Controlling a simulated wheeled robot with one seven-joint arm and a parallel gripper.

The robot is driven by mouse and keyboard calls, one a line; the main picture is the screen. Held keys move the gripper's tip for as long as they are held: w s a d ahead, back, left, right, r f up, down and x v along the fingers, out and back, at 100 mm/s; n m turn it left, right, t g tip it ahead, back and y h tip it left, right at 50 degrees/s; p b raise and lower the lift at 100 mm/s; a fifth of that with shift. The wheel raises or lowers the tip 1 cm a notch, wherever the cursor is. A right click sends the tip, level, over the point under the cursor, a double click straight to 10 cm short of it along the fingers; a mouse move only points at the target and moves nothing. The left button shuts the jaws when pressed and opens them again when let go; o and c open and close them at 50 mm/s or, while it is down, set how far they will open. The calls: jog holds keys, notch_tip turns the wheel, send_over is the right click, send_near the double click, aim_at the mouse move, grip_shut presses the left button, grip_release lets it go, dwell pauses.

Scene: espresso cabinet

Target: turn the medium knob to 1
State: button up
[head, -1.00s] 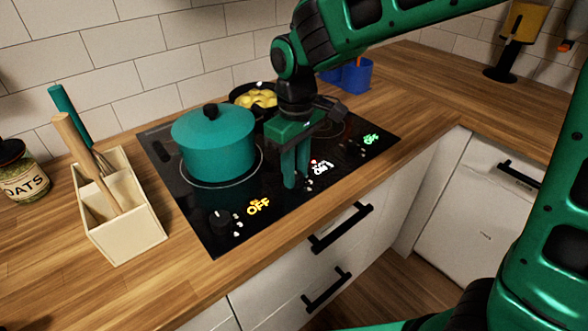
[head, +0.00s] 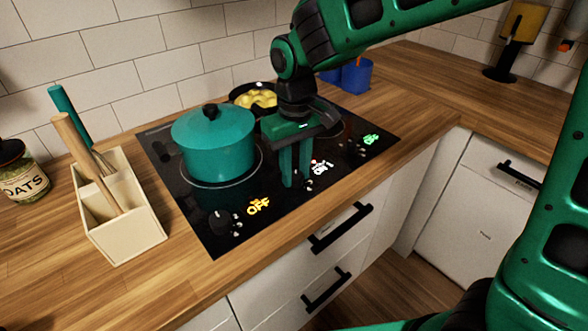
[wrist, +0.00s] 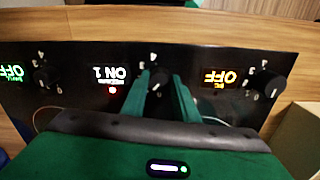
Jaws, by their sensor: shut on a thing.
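The cooktop (head: 200,220) has a row of dark knobs along its front edge. My gripper (head: 296,178) points down at the middle of this row. In the wrist view, which shows the displays upside down, the medium knob (wrist: 158,80) sits between my two green fingers, and my gripper (wrist: 160,90) is shut on it. The white medium display (wrist: 110,75) beside it reads ON 1, with a red light lit by it. It also shows in the head view (head: 321,167). In the head view my fingers hide the medium knob.
The big knob (head: 221,220) has an orange OFF display (head: 258,206); the small burner's green display (head: 371,139) reads OFF. A teal lidded pot (head: 213,142) stands close behind-left of my gripper, a pan of yellow food (head: 254,97) behind. A utensil holder (head: 122,213) stands left.

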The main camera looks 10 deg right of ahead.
aim_at(296, 173)
jog(key=o, duration=1.1)
notch_tip(296, 173, up, 11)
jog(key=shift+w+f, duration=0.1)
jog(key=shift+d, duration=0.1)
